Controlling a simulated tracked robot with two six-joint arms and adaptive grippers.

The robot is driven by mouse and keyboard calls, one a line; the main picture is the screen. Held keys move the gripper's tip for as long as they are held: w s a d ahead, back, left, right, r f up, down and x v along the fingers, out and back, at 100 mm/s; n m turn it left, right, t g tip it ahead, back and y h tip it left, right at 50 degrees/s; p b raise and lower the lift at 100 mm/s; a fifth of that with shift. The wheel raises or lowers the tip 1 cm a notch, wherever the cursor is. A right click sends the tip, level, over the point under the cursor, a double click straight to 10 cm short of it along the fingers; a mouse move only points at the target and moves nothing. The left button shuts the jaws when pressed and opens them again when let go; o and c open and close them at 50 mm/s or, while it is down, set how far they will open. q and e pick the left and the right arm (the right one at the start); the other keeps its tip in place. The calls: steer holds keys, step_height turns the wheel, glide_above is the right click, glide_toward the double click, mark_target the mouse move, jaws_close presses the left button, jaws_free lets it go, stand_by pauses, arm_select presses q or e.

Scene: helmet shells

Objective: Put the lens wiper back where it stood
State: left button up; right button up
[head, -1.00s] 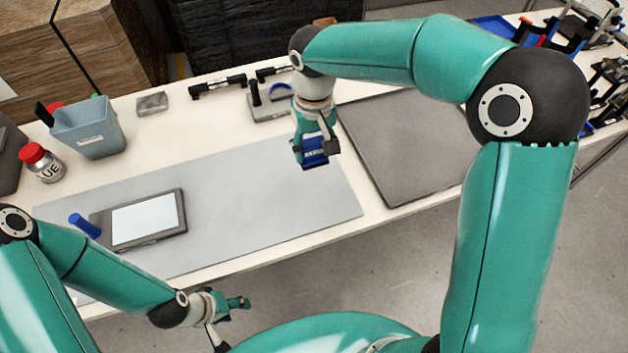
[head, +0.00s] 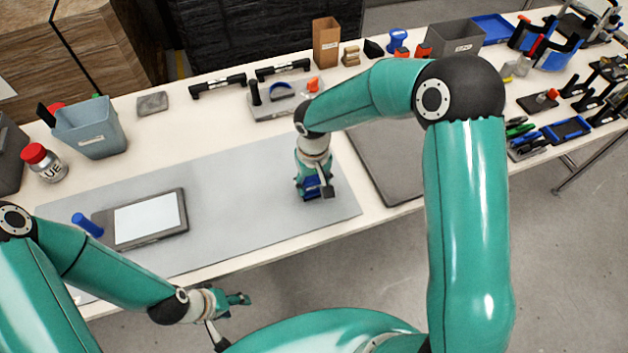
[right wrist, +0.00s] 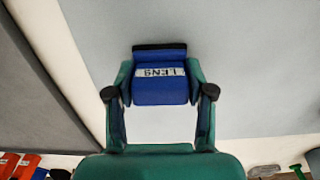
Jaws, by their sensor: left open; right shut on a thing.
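The lens wiper is a blue block with a white label reading LENS and a dark edge. In the right wrist view the lens wiper (right wrist: 160,90) sits between both fingers of my right gripper (right wrist: 160,100), which is shut on it. In the head view my right gripper (head: 314,190) points down over the right part of the grey mat (head: 240,190), with the lens wiper (head: 311,186) partly hidden under it. I cannot tell whether the wiper touches the mat. My left gripper (head: 236,299) is open and empty, off the table's front edge at the lower left.
A dark flat board (head: 385,165) lies right of the mat. A grey stand (head: 272,105), bin (head: 90,128) and red-capped bottle (head: 43,162) stand behind. The mat's middle is clear.

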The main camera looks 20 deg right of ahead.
mark_target(314, 180)
steer(key=o, duration=1)
step_height(314, 180, up, 12)
steer(key=shift+r+b, duration=0.1)
steer(key=shift+b, duration=0.4)
steer(key=shift+s, duration=0.1)
